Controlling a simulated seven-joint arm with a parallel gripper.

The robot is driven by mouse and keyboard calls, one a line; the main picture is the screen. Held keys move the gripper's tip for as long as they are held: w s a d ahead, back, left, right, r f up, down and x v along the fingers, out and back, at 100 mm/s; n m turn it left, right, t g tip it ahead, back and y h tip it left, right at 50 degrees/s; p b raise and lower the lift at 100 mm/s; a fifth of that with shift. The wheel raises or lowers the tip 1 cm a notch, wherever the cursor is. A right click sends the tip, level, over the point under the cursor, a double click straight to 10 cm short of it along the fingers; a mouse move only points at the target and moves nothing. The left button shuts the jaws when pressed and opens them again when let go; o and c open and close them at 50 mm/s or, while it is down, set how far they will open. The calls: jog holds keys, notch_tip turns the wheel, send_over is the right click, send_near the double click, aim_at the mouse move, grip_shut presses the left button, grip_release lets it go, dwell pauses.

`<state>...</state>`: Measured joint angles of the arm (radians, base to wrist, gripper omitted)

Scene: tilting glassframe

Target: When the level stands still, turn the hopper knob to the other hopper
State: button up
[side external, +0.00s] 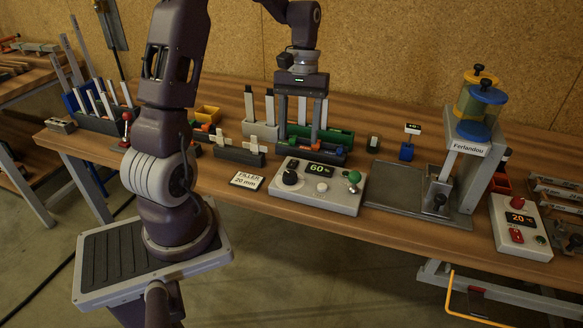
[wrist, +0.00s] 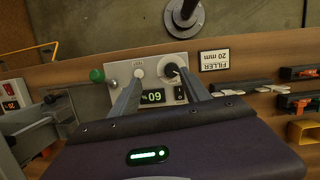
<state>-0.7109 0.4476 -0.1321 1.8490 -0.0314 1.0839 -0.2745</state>
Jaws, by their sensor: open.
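The dispenser marked Ferlandou (side external: 470,165) stands on the right of the bench with two clear hoppers, one yellow-lidded (side external: 481,76) and one blue-lidded (side external: 487,96). A blue disc (side external: 473,131) sits below them; I cannot tell which part is the hopper knob, nor read the fill level. My gripper (side external: 299,140) is open and empty, left of the dispenser, pointing down behind the box. In the wrist view the black knob (wrist: 170,70) shows beyond my fingers (wrist: 160,88).
A second box (side external: 520,228) showing 20 with red buttons stands at the right end. A "FILLER 20 mm" card (side external: 247,181) lies left of the grey box. Racks and bins (side external: 240,150) stand around my gripper. A small blue stand (side external: 407,151) is left of the dispenser.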

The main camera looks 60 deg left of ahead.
jog(key=n+h, duration=0.2)
send_near(290, 174)
jog(key=shift+w+d+f+g, duration=0.1)
jog(key=shift+d+f+g, duration=0.05)
jog(key=shift+f, duration=0.3)
jog(key=shift+d+f+g, duration=0.15)
jog(key=shift+d+f, duration=0.05)
jog(key=shift+f, duration=0.25)
jog(key=x, duration=0.6)
jog(key=shift+f, duration=0.25)
grip_shut()
